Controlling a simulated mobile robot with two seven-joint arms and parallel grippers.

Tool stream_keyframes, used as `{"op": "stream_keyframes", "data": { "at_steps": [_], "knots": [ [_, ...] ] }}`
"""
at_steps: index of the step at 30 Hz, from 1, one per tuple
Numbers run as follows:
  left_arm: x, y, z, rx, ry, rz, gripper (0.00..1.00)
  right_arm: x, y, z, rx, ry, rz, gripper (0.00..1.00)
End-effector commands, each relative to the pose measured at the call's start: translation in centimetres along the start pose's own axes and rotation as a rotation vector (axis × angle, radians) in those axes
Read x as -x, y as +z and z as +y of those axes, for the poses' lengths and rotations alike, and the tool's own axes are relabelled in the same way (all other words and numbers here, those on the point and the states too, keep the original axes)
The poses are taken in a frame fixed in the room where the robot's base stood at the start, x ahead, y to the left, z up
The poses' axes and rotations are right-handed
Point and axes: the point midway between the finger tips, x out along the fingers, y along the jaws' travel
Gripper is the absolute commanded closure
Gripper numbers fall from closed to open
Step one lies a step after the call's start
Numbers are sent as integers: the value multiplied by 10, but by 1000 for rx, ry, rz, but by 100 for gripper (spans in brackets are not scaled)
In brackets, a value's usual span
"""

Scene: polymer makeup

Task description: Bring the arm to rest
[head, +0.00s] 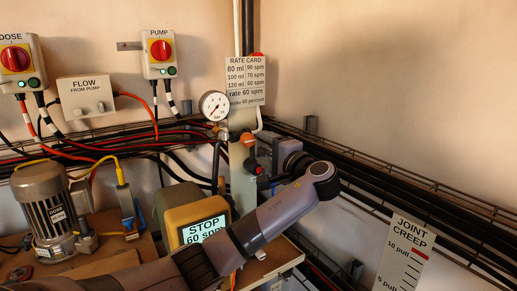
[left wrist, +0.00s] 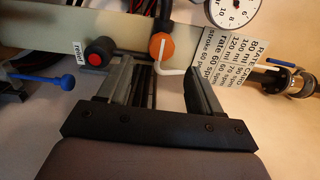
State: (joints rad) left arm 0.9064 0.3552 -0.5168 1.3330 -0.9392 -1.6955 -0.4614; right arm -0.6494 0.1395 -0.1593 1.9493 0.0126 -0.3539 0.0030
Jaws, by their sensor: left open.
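My left arm reaches in from the lower left of the head view, and its wrist folds back toward the white post (head: 243,195). My left gripper (head: 267,158) is open beside the post, partly hidden by the wrist. In the left wrist view the gripper's two fingers (left wrist: 159,68) stand apart with nothing held between them. An orange knob (left wrist: 162,46) with a white lever lies beyond the gap. A red button (left wrist: 96,58) in a black housing is close to the left finger. Contact with either cannot be told. My right gripper is not in view.
A yellow pump unit (head: 178,213) with a STOP display stands behind my forearm. A pressure gauge (head: 214,105) and a rate card (head: 245,82) are above the gripper. A dosing motor (head: 48,207) stands left. A joint creep card (head: 403,252) is right. Cable trays run along the walls.

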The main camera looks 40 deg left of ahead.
Motion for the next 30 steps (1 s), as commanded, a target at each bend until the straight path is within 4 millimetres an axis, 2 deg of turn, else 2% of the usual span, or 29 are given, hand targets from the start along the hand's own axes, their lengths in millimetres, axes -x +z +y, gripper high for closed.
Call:
{"op": "stream_keyframes", "data": {
  "at_steps": [4,20,23,25,30],
  "knots": [
    [6,0,0,-1,0,0,35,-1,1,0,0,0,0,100],
    [6,0,3,-1,5,4,35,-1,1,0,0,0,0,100],
    [12,0,21,-1,41,31,35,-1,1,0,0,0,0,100],
    [21,0,45,0,92,69,35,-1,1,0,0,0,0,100],
    [54,11,126,16,288,183,35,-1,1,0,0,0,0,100]
  ]
}}
